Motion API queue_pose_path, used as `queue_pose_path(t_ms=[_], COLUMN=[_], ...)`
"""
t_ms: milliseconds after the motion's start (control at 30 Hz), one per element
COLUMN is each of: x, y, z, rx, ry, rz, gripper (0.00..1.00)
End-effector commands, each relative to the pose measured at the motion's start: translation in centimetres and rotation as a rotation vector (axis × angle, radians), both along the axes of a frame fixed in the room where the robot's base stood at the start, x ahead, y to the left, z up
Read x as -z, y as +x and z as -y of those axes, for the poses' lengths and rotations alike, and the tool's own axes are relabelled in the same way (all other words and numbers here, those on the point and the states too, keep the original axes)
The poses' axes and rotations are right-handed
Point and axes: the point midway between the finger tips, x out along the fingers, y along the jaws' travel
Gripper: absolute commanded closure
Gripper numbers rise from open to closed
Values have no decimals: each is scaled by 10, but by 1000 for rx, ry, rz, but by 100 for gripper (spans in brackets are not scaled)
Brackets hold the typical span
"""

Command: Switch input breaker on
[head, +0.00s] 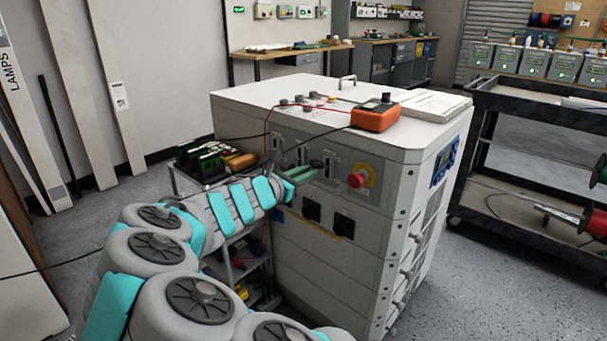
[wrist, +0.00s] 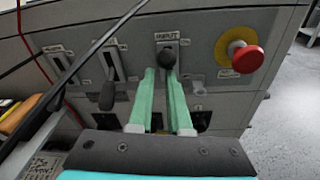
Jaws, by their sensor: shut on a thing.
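My gripper (wrist: 167,72) has green fingers that reach up from below and are shut on the input breaker's knob, one fingertip at each side. In the head view my gripper (head: 311,172) is at the cabinet front (head: 330,262), left of the red button. The fingers hide the lever's lower part.
A red emergency button (wrist: 247,58) on a yellow ring is close to the right of the breaker. Black and red cables cross at the left. An orange meter (head: 375,117) sits on the cabinet top. A black cart (head: 530,107) stands to the right.

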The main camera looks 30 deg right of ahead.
Motion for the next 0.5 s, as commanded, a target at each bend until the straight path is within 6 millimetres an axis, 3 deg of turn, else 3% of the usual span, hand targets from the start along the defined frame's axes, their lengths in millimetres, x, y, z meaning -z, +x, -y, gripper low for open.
queue_pose_path(t_ms=[33,167,333,500], x=[-25,-24,-9,22], y=[-7,-6,-2,7], z=[5,5,-2,-15], rx=[18,17,15,5], ry=[-41,-41,-37,-19], rz=[10,11,7,2], gripper=[100,100,100,100])
